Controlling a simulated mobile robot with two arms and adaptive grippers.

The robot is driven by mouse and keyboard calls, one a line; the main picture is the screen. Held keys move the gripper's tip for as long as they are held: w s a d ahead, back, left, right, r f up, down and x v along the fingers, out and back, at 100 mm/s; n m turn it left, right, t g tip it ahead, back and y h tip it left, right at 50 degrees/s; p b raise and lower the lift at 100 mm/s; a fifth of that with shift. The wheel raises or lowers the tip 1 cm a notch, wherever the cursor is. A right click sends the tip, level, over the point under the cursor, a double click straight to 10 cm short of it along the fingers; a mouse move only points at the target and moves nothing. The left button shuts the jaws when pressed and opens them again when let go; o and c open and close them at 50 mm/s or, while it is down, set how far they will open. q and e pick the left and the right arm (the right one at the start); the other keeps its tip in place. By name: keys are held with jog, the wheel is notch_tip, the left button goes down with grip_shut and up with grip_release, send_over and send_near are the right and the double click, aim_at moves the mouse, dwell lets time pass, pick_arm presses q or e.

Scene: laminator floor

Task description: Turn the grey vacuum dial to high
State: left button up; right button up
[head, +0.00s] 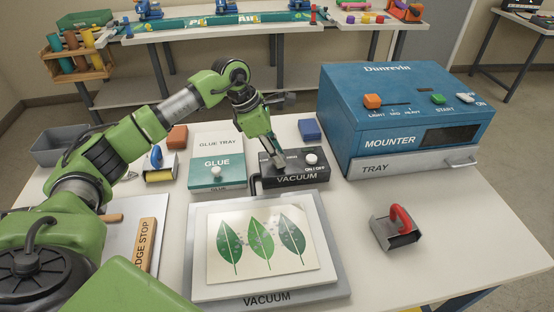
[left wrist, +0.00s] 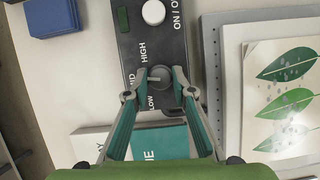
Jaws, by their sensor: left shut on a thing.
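The black vacuum control box (head: 318,177) stands mid-table behind the vacuum bed. It carries a white on/off knob (head: 311,159) and the grey vacuum dial (left wrist: 162,79). In the left wrist view the dial is lettered LOW, MID and HIGH around its left side. A pale mark on the dial points left, about towards MID. My left gripper (left wrist: 160,92) reaches down over the box, its two fingers closed on the dial from either side. In the head view my left gripper (head: 277,163) hides most of the dial. My right gripper is in neither view.
The vacuum bed (head: 335,278) with a leaf print (head: 262,245) lies in front. The green and white glue tray (head: 216,155) is left of the box, and the blue mounter (head: 400,120) is right. A red-handled roller (head: 397,228) lies on clear table at right.

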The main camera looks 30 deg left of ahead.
pick_arm(q)
jog(key=m+g+b, duration=0.1)
jog(key=m, duration=0.1)
jog(key=m+g+b, duration=0.1)
jog(key=m, duration=0.2)
jog(key=shift+w+h, duration=0.2)
jog(key=shift+h, duration=0.2)
jog(key=shift+m+g+b, duration=0.7)
jog(key=shift+m+g, duration=0.2)
jog(key=shift+m, duration=1.4)
jog(key=o, duration=1.1)
jog(key=v, duration=1.2)
jog(key=shift+d+f, duration=0.1)
jog(key=shift+d, duration=0.05)
